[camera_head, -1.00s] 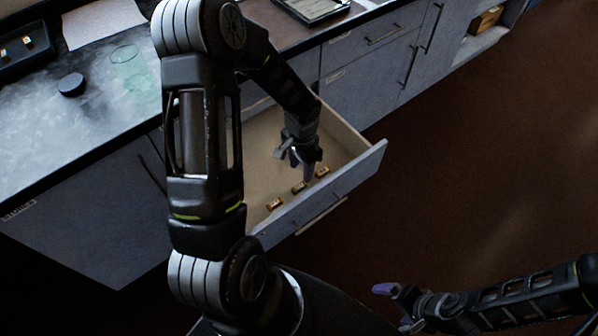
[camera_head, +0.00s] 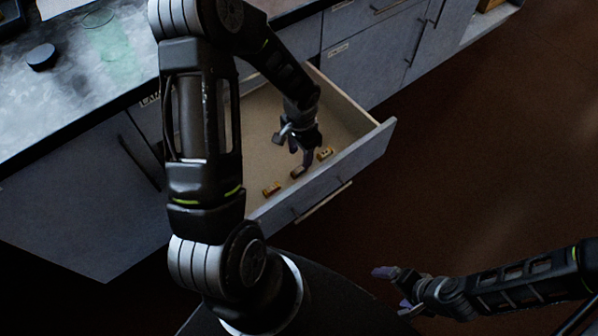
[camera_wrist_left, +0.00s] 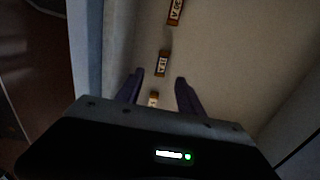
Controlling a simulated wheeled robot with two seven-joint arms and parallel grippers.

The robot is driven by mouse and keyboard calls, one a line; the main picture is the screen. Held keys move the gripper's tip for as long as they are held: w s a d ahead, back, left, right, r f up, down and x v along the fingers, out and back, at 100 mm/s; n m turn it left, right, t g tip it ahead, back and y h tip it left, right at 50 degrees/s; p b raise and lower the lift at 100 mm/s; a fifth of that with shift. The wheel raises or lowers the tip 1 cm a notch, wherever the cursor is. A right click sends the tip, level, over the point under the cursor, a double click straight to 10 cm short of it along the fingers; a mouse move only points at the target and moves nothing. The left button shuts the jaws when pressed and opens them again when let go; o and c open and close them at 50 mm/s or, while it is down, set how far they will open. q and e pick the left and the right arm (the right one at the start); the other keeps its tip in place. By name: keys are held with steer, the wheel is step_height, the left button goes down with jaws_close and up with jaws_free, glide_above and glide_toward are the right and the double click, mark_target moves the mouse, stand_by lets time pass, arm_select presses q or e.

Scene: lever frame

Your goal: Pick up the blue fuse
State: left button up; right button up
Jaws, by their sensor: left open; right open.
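Three small fuses with pale labels lie in a row on the floor of the open drawer (camera_head: 258,150): a near-left fuse (camera_head: 271,189), a middle fuse (camera_head: 298,171) and a far-right fuse (camera_head: 325,154). They look tan or gold with dark parts; I cannot tell which is blue. My left gripper (camera_head: 302,158) points down into the drawer, close to the middle and far-right fuses. In the left wrist view its fingers (camera_wrist_left: 158,90) are apart, with one fuse (camera_wrist_left: 153,100) partly hidden between them and two others (camera_wrist_left: 162,64) beyond. My right gripper (camera_head: 392,289) is open and empty, low at right.
The drawer's front panel (camera_head: 340,180) stands close beside the fuses. The dark-edged counter (camera_head: 80,100) holds a black round object (camera_head: 42,57) and a clear greenish glass (camera_head: 105,40). Open floor (camera_head: 480,160) lies to the right.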

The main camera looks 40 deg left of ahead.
mark_target(300, 169)
arm_select(q)
steer(key=shift+f, duration=1.3)
steer(key=shift+w+a+f, duration=0.1)
steer(key=shift+a+f, duration=0.05)
steer(key=shift+f, duration=2.5)
steer(key=shift+c, duration=0.2)
jaws_close()
